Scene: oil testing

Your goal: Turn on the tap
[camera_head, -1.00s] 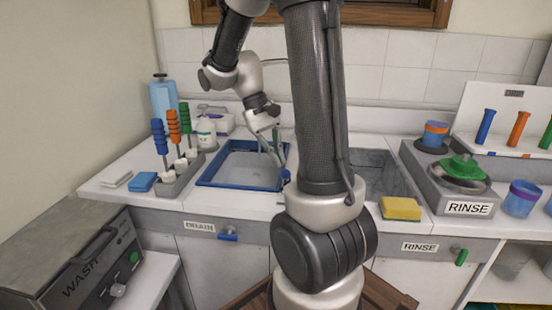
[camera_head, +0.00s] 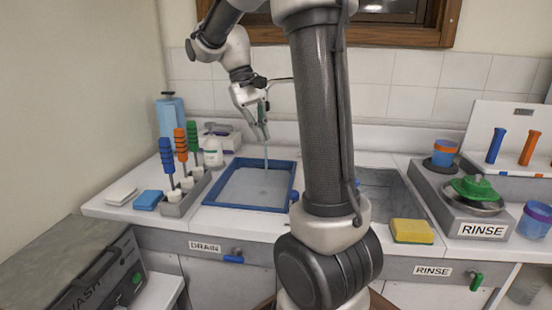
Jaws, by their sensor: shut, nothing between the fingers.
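The tap's body cannot be made out; my arm and gripper cover part of the area behind the basin. A thin pale vertical streak (camera_head: 266,158) shows just under my fingertips and reaches down into the blue-rimmed basin (camera_head: 210,194). It looks like running water, but it is too small to be sure. My gripper (camera_head: 264,138) is shut and empty, pointing down above the back right part of the basin.
A rack with blue, orange and green-handled tools (camera_head: 180,207) stands left of the basin. A white bottle (camera_head: 212,152) is behind it. A yellow sponge (camera_head: 411,231) lies right of my column. A blue DRAIN handle (camera_head: 233,259) is below the counter front.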

